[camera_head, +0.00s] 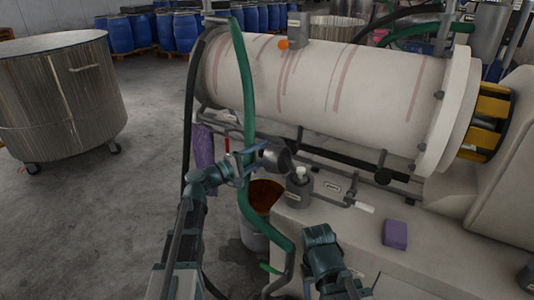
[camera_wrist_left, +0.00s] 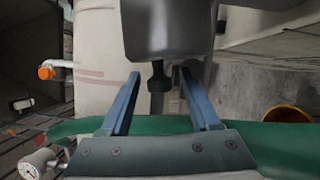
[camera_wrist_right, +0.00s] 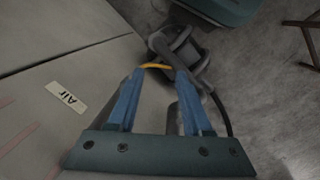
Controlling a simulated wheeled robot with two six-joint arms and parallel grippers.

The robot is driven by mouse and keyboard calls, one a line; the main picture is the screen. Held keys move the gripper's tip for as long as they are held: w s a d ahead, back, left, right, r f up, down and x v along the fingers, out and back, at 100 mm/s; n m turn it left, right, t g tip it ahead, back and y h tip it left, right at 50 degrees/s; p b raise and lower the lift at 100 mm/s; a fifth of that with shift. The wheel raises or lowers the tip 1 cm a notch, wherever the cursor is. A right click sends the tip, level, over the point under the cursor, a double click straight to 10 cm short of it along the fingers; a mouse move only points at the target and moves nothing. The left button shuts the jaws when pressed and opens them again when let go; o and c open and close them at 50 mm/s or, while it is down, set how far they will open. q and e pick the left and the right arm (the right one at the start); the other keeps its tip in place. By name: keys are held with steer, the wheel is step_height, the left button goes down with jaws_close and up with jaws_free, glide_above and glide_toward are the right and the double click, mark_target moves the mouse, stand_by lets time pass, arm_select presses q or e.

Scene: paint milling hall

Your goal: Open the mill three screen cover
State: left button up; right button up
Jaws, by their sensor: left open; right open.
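The mill's white cylinder (camera_head: 320,80) lies across the head view, with reddish streaks down its side. A grey metal part (camera_head: 277,158), seemingly the screen housing or cover, sits below it; I cannot tell its lid. My left gripper (camera_head: 257,152) is open just left of this part. In the left wrist view, a grey body (camera_wrist_left: 168,28) fills the top, and a small dark knob (camera_wrist_left: 158,78) hangs from it between the spread fingertips, with no clear contact. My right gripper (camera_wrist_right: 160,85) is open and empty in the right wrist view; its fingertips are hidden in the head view.
A green hose (camera_head: 243,90) runs down close to my left gripper. A bucket with rusty contents (camera_head: 262,235) stands below. A purple block (camera_head: 395,234) lies on the mill base. A grey fitting with a yellow ring (camera_wrist_right: 180,50) is ahead of my right gripper.

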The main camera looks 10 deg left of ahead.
arm_select(q)
jaws_close()
steer(key=shift+s, duration=0.1)
stand_by(1.2)
